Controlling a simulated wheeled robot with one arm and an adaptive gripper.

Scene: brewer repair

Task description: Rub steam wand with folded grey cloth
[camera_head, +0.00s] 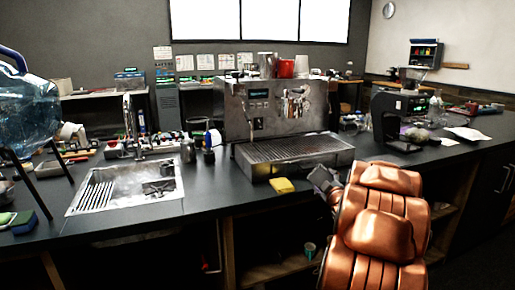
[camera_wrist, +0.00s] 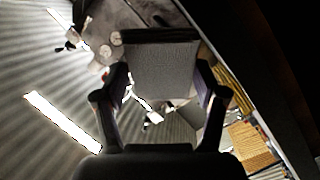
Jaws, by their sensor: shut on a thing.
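My gripper (camera_head: 325,181) is low in front of the right part of the espresso machine's drip tray, near the counter's front edge. In the wrist view my gripper (camera_wrist: 162,88) is shut on the folded grey cloth (camera_wrist: 160,65), a flat grey pad between the two fingers.
A yellow sponge (camera_head: 282,186) lies on the counter left of my gripper. A sink (camera_head: 125,187) is further left, and a black grinder (camera_head: 395,120) stands to the right. Cups (camera_head: 287,68) stand on the machine. The counter before the drip tray is narrow.

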